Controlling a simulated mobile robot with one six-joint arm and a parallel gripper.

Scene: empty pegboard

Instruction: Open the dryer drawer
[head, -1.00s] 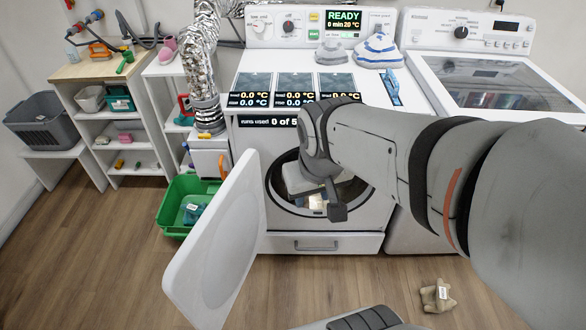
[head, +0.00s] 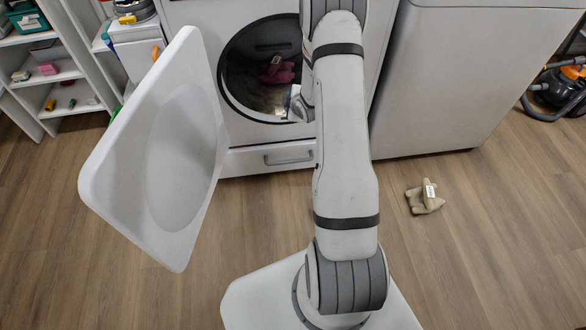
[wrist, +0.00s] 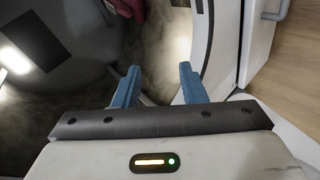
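The dryer drawer (head: 245,163) is a white panel low on the dryer's front, under the round opening, and looks shut. Its grey bar handle (head: 289,157) shows in the head view, and the handle also shows at the top right of the wrist view (wrist: 272,12). My gripper (wrist: 158,84) has two blue fingers, spread apart with nothing between them. It is at the dryer's round opening, above the drawer and apart from the handle. In the head view my arm hides the drawer's right end and most of the gripper.
The white dryer door (head: 165,145) stands open on the left. A pink item (head: 277,72) lies in the drum (head: 258,92). A beige soft toy (head: 424,197) with a tag lies on the floor at right. The wooden floor before the drawer is mostly clear.

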